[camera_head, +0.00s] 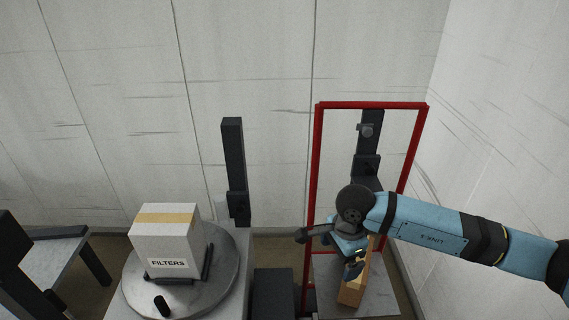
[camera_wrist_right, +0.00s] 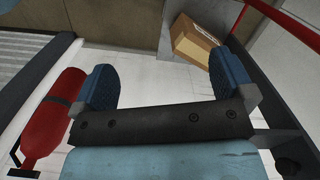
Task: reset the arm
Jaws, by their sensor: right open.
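My right arm (camera_head: 430,230) comes in from the right in the head view, its blue wrist bent down in front of the red frame. My right gripper (camera_wrist_right: 164,88) is open in the right wrist view, with its two blue ridged fingers wide apart and nothing between them. In the head view the gripper (camera_head: 355,266) points down over a small brown box (camera_head: 351,292) and partly hides it. In the wrist view the brown box (camera_wrist_right: 196,43), with a white label, lies beyond the fingertips, near the right finger and apart from it. My left gripper is not in view.
A red upright frame (camera_head: 315,160) stands around the right station. A white box marked FILTERS (camera_head: 168,242) sits on a round grey turntable (camera_head: 226,275). A dark post (camera_head: 234,165) stands behind. A red fire extinguisher (camera_wrist_right: 50,118) is left of the gripper in the wrist view.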

